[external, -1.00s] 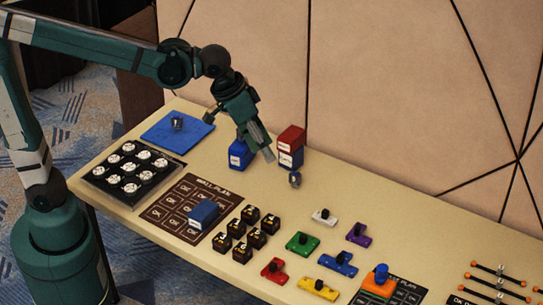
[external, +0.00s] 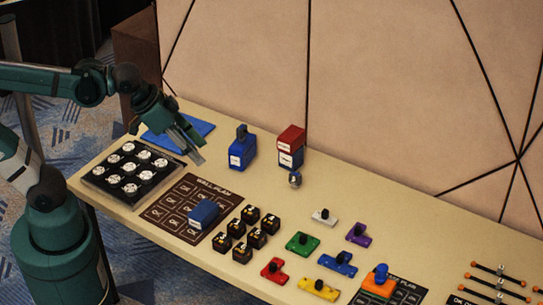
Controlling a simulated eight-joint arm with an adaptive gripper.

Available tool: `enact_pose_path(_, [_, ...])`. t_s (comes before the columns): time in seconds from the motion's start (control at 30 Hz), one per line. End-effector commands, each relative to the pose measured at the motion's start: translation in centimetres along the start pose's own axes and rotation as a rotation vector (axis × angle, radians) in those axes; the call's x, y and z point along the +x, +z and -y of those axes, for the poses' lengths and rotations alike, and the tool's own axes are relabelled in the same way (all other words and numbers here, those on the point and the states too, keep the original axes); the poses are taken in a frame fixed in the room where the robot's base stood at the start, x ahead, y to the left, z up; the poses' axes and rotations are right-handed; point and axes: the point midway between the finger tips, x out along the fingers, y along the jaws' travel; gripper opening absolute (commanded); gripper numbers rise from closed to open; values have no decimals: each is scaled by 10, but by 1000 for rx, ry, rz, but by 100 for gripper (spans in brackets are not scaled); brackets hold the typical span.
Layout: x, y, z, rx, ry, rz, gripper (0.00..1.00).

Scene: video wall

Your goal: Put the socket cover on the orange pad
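I cannot tell for sure which thing is the socket cover. A small dark grey metal piece (external: 295,180) stands on the table in front of the red and blue boxes. A blue box (external: 242,154) has a dark knob-like piece (external: 241,132) on top. The only pad-like sheet I see at the left is blue (external: 205,128), partly hidden by my gripper. An orange block (external: 378,287) with a blue piece on it sits at the lower right. My gripper (external: 199,152) is over the blue pad and the tray's right edge; its finger gap is unclear.
A black tray (external: 95,171) of white round sockets lies at the left. A brown plan mat (external: 165,211) bears a blue box (external: 203,214). Several black cubes (external: 250,214) and coloured knobbed blocks (external: 303,241) lie to the right. A red box (external: 291,138) stands by the wall.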

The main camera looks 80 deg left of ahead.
Motion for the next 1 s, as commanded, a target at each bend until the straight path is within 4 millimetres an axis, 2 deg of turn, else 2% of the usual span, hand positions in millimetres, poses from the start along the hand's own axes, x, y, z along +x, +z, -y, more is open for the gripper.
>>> enact_pose_path(0.03, [-1, 11, 3, 5, -1, -8, 36])
enact_pose_path(0.13, [-3, 26, 7, 17, -3, -22, 36])
enact_pose_path(0.4, [-4, 52, 12, 39, -7, -47, 36])
enact_pose_path(1.0, [2, 58, 13, 43, -8, -51, 36])
